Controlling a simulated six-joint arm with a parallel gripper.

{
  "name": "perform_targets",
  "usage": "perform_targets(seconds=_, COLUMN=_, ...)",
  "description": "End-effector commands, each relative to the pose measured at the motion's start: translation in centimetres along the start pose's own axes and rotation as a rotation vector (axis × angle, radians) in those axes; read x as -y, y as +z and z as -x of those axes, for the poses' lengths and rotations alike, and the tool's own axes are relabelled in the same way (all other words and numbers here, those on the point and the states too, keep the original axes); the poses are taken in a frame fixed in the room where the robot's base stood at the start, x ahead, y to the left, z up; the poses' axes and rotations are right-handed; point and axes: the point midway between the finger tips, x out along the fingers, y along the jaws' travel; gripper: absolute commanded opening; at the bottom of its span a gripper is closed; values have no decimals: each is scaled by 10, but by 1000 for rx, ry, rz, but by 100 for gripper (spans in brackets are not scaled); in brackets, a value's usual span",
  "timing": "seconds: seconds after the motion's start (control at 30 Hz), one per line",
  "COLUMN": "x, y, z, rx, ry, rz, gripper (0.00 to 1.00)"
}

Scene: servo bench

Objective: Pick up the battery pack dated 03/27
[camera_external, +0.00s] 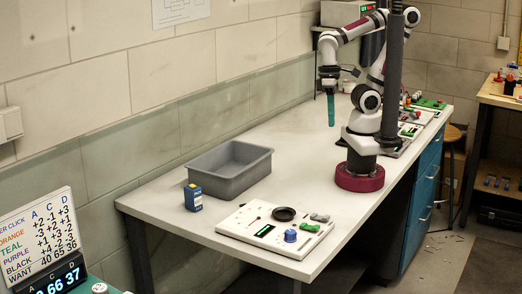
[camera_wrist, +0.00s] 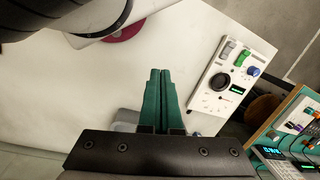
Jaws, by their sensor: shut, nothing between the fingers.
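An open grey bin (camera_external: 238,187) stands at mid-table and looks empty. A white panel (camera_external: 240,229) with a dark dial, a blue knob and a display lies at the front; it also shows in the wrist view (camera_wrist: 205,100). A number board (camera_external: 38,232) stands lower left.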

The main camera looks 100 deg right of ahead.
Motion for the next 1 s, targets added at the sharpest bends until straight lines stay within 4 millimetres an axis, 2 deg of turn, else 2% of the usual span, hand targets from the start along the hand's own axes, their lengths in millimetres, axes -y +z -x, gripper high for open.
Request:
perform_targets(seconds=0.3, x=0, y=0, z=0, rx=0, ry=0, rz=0, gripper=0)
perform_targets(seconds=0.37, x=0, y=0, z=0, rx=0, ry=0, rz=0, gripper=9)
perform_targets(seconds=0.8, x=0, y=0, z=0, rx=0, ry=0, rz=0, gripper=88)
perform_targets(seconds=0.83, x=0, y=0, z=0, rx=0, ry=0, rz=0, gripper=92)
perform_targets(seconds=1.0, x=0, y=0, z=0, rx=0, ry=0, rz=0, gripper=92)
